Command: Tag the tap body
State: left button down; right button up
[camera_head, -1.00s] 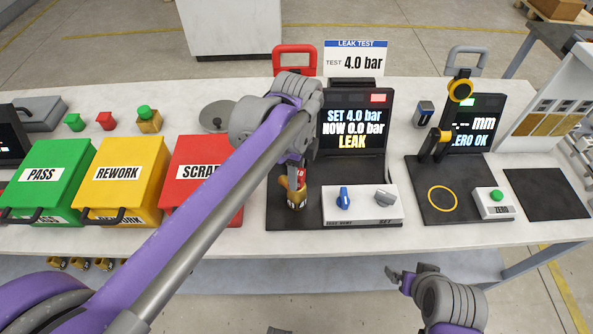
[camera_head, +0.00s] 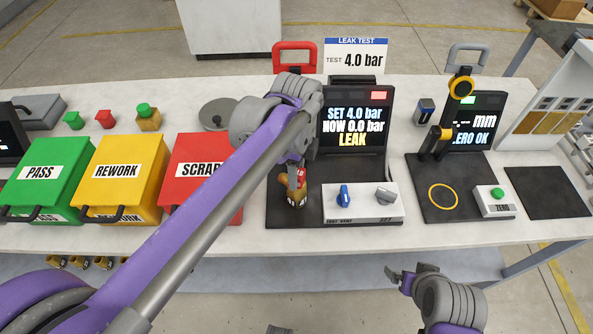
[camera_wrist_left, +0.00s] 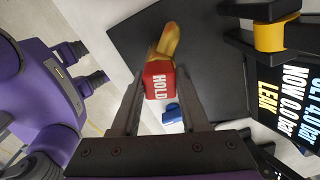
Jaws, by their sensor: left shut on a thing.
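The brass tap body (camera_head: 295,197) stands on the black pad of the leak tester, partly hidden by my left arm. A red tag (camera_head: 301,177) is at its upper end; in the left wrist view the tag (camera_wrist_left: 158,80) reads HOLD. My left gripper (camera_wrist_left: 158,76) is shut on the tag from both sides. The tap body (camera_wrist_left: 168,42) shows just beyond the tag in that view, and the two seem to touch; whether the tag is fixed on it I cannot tell. My right gripper (camera_head: 394,274) is off the table's front edge, its jaw gap unclear.
The tester screen (camera_head: 355,127) reads SET 4.0 bar, NOW 0.0 bar, LEAK. A white control box (camera_head: 362,213) with a blue knob stands right of the tap body. Green (camera_head: 45,177), yellow (camera_head: 120,178) and red (camera_head: 187,185) bins stand left. A gauge station (camera_head: 440,195) stands right.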

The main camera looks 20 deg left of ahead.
pick_arm(q)
grip_release()
dwell(0.4)
jog(key=shift+r, duration=0.1)
pick_arm(e)
jog(key=shift+r, duration=0.1)
pick_arm(q)
jog(key=shift+r+p, duration=1.95)
jog(key=shift+r, duration=1.5)
pick_arm(e)
jog(key=r, duration=0.1)
jog(key=w+r, duration=0.1)
jog(key=r, duration=0.1)
jog(key=w+r, duration=0.1)
jog(key=r, duration=0.1)
jog(key=shift+w+r, duration=0.15)
pick_arm(q)
jog(key=shift+f, duration=0.1)
